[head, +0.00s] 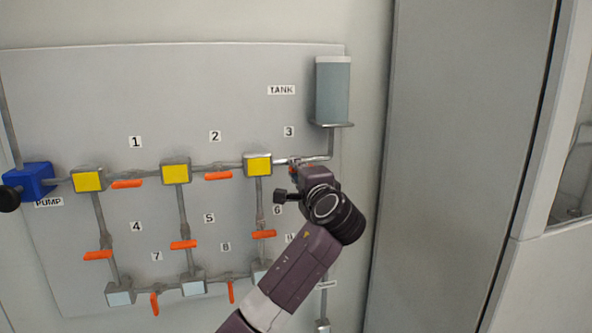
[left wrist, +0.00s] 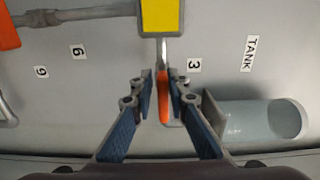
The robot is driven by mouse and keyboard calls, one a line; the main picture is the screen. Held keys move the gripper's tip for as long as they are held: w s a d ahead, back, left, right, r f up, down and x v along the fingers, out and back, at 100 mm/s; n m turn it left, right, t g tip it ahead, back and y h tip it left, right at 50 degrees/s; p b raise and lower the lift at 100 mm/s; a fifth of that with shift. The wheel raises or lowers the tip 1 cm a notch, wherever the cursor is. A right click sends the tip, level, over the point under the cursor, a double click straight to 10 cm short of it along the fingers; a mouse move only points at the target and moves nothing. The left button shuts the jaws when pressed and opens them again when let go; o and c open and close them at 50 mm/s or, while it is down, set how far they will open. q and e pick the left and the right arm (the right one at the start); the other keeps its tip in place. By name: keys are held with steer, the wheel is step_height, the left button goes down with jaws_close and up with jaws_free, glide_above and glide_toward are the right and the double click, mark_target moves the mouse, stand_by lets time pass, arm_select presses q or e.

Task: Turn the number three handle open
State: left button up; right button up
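The number three handle is an orange lever (left wrist: 164,104) on the pipe between the right-hand yellow block (head: 258,166) and the tank (head: 332,90). In the head view my left gripper (head: 294,168) covers most of it, below the label 3 (head: 289,132). In the left wrist view my left gripper (left wrist: 164,84) has one finger on each side of the handle. A narrow gap shows beside the handle, so the fingers look open around it, not clamped. The lever points away from the yellow block, roughly along the pipe. My right gripper is not in view.
Other orange handles, such as handle 2 (head: 218,176) and handle 6 (head: 264,234), sit on nearby pipes. A blue pump (head: 35,180) is at the left. A grey panel (head: 455,150) is to the right.

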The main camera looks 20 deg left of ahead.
arm_select(q)
steer(key=shift+o, duration=1.1)
steer(key=shift+r, duration=0.1)
steer(key=v, duration=1.2)
steer(key=shift+w, duration=0.1)
